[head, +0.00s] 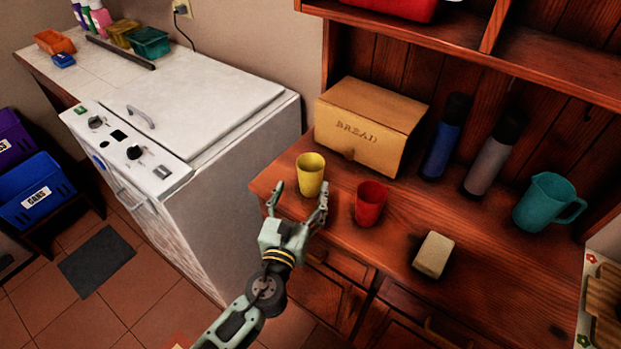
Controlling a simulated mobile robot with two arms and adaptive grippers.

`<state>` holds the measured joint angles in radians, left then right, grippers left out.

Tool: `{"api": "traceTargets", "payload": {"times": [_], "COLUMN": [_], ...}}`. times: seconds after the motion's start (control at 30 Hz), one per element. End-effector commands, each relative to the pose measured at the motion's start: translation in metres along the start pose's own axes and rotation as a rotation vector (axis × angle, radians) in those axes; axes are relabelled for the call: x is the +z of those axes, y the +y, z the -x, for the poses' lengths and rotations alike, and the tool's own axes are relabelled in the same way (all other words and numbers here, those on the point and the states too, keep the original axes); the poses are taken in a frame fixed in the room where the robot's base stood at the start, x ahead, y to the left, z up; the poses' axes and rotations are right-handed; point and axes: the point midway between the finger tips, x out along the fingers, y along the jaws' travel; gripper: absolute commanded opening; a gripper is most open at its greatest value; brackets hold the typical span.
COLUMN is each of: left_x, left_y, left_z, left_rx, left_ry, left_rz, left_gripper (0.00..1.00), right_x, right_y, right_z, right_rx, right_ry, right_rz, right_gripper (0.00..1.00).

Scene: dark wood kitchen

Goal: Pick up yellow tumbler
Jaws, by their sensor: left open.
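The yellow tumbler (311,176) stands upright on the wooden counter, in front of the bread box. My left gripper (299,196) is open, its two fingers pointing toward the tumbler. One finger is to the left of the tumbler and the other is to its right, close to the tumbler's lower side. From this view I cannot tell whether either finger touches it. Nothing is held. My right gripper is not in view.
A red tumbler (370,204) stands just right of the right finger. Behind is the bread box (364,128). A beige block (433,255), blue bottle (444,142), grey bottle (488,163) and teal pitcher (545,203) are farther right. A white appliance (195,110) stands left.

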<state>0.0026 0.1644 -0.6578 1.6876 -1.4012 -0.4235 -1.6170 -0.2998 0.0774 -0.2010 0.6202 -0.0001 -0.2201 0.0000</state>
Motion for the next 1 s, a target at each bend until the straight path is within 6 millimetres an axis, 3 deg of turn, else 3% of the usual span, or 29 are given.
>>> {"api": "traceTargets", "payload": {"times": [0.1, 0.5, 0.8, 1.0], "left_x": [0.002, -0.003, -0.003, -0.003], "left_y": [-0.001, -0.005, -0.005, -0.005], "left_z": [-0.015, -0.066, -0.071, -0.071], "left_rx": [0.0, 0.001, 0.001, 0.001], "left_ry": [-0.003, -0.001, 0.001, 0.001], "left_rz": [-0.002, 0.002, 0.004, 0.004], "left_gripper": [0.72, 0.72, 0.72, 0.55], "right_x": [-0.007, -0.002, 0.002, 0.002], "right_y": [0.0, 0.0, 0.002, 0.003], "right_z": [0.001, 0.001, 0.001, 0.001], "right_rx": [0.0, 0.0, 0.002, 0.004], "right_ry": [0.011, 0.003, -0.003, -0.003], "right_rz": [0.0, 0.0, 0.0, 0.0], "right_gripper": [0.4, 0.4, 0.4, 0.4]}}
